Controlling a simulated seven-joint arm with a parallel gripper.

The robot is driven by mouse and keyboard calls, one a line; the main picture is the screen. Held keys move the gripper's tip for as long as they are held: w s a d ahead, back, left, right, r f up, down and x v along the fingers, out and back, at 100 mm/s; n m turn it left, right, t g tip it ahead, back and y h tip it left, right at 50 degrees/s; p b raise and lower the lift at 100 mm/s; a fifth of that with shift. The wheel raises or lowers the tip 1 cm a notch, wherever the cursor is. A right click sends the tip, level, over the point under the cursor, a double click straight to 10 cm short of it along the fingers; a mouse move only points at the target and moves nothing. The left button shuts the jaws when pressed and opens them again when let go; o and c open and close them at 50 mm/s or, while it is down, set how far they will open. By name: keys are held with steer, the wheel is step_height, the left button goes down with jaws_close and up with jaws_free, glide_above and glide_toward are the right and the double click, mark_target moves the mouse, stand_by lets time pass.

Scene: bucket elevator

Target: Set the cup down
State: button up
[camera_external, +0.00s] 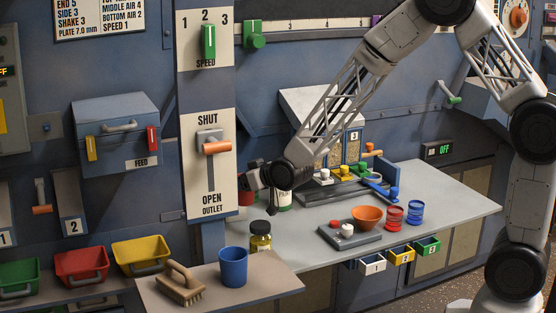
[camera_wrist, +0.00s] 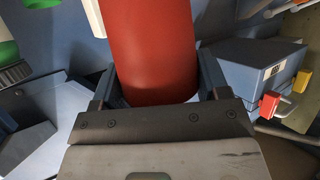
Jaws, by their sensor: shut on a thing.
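A smooth red cup (camera_wrist: 150,50) fills the top middle of the wrist view, between the two fingers of my gripper (camera_wrist: 158,90). My gripper is shut on it. In the outside view my gripper (camera_external: 256,178) is at the far left part of the grey bench, in front of the outlet panel. A small red patch, apparently the cup (camera_external: 245,198), shows just below it; the rest is hidden by the gripper. I cannot tell whether its base touches the bench. A blue cup (camera_external: 233,267) stands upright on the lower front shelf.
A white jar with a green label (camera_external: 284,200) stands close beside my gripper. A yellow jar (camera_external: 261,237), a brush (camera_external: 180,285) and an orange bowl (camera_external: 367,217) stand nearer the front. The bench between the white and yellow jars is clear.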

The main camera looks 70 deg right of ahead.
steer(key=s+d+f+m+h, duration=0.1)
steer(key=s+d, duration=0.3)
steer(key=s, duration=0.6)
steer(key=shift+f+g, duration=0.3)
steer(key=shift+f, duration=0.05)
steer(key=shift+s+f, duration=0.1)
steer(key=shift+f, duration=3.25)
steer(key=shift+f, duration=0.35)
